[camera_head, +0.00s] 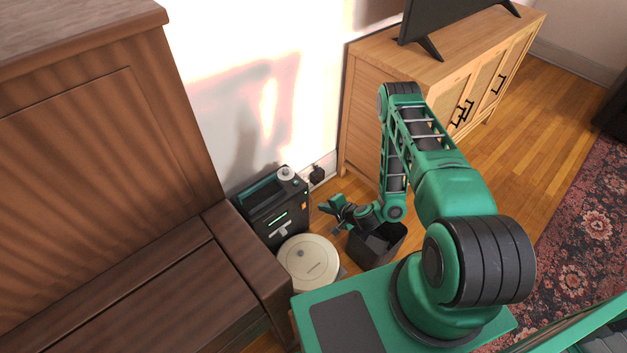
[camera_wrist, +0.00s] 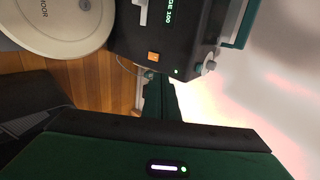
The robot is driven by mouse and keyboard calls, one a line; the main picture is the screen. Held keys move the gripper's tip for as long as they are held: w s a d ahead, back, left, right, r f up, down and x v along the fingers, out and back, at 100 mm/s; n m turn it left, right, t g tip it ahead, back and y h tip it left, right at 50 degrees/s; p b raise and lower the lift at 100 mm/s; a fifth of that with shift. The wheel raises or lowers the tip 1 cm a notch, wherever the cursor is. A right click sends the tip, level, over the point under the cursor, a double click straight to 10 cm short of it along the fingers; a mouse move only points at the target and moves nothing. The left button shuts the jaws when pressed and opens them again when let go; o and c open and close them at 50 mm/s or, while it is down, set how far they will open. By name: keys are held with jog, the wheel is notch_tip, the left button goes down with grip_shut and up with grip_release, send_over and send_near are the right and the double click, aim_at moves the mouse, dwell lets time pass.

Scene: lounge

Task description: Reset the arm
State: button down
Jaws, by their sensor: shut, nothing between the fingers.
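My green and black arm reaches out from my base and bends down at its far end. My gripper (camera_head: 331,207) is low, above the floor between the black boxy appliance (camera_head: 276,213) and the dark open bin (camera_head: 377,247). It is shut, with nothing seen in it. In the wrist view, my gripper's fingers (camera_wrist: 162,98) show dark green beyond the wide gripper body. They point toward the wall beside the black appliance (camera_wrist: 178,35).
A round cream robot vacuum (camera_head: 309,262) lies in front of the appliance. A dark wooden piano-like cabinet (camera_head: 105,150) fills the left. A light wood sideboard (camera_head: 362,117) with a screen (camera_head: 440,22) stands behind my arm. Open wood floor and a patterned rug (camera_head: 590,200) lie to the right.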

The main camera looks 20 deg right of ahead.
jog(key=w+d+r+n+g, duration=0.2)
jog(key=r+n, duration=0.2)
jog(key=r, duration=0.8)
jog(key=w+d+r+n+g, duration=0.2)
jog(key=d+r+n, duration=0.15)
jog(key=r, duration=0.95)
jog(key=s+d+r+n+g+h, duration=0.1)
jog(key=s+d+r, duration=0.2)
jog(key=s+r, duration=0.35)
jog(key=s+d+r+n+g+h, duration=0.1)
jog(key=s+d+r, duration=0.25)
jog(key=r, duration=0.65)
jog(key=s+r+g, duration=0.1)
jog(key=s+r, duration=0.4)
jog(key=s, duration=0.4)
jog(key=s+d+r+m+g+h, duration=0.1)
jog(key=s+r, duration=0.4)
jog(key=s, duration=0.4)
jog(key=s+d+r+m+g, duration=0.1)
jog(key=s+r, duration=0.4)
jog(key=s, duration=0.5)
jog(key=shift+r+h, duration=0.3)
